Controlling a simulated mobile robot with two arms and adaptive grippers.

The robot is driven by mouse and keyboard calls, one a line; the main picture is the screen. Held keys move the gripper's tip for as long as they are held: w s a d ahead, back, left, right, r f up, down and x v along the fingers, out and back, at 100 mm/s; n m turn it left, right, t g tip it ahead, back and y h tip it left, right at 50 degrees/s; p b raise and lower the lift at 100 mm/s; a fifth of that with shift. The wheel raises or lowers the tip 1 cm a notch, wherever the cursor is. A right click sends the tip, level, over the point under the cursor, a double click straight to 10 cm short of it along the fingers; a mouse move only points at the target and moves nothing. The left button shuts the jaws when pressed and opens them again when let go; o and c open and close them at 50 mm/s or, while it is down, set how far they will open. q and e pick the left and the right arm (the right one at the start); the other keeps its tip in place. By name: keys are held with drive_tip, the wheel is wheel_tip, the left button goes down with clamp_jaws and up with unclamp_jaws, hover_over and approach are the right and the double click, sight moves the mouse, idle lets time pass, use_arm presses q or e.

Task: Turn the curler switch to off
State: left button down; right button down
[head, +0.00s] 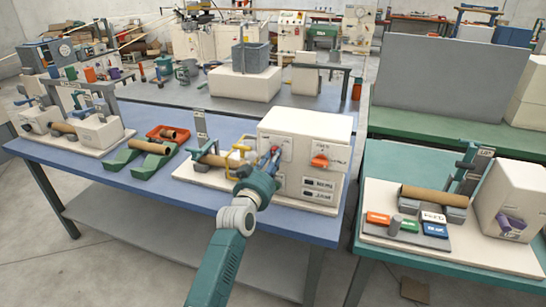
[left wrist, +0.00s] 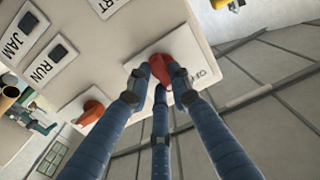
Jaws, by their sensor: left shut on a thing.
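The cream control box (head: 340,130) stands on the blue table, with an orange knob (head: 319,160) on its front. In the left wrist view a red switch knob (left wrist: 163,66) sits on a white plate lettered OFF. My left gripper (head: 270,158) is at the left part of the box front. Its blue fingers (left wrist: 162,78) are closed around the red knob and hide part of it. The plate's other lettering is hidden or too small to read. The orange knob also shows in the left wrist view (left wrist: 90,112), apart from the fingers. My right gripper is not in view.
Panels lettered JAM (left wrist: 16,42) and RUN (left wrist: 46,68) are on the same box face. A yellow part (head: 238,158) and a brown tube (head: 210,160) are left of my gripper. A green-topped table (head: 376,190) with another station stands at right.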

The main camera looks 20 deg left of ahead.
use_arm(q)
drive_tip(key=shift+r+n+p, duration=0.15)
drive_tip(key=shift+n+p, duration=0.85)
drive_tip(key=shift+n, duration=3.1)
drive_tip(key=c, duration=1.5)
unclamp_jaws()
drive_tip(key=shift+c, duration=0.2)
drive_tip(key=s, duration=1.2)
drive_tip(key=shift+a, duration=0.25)
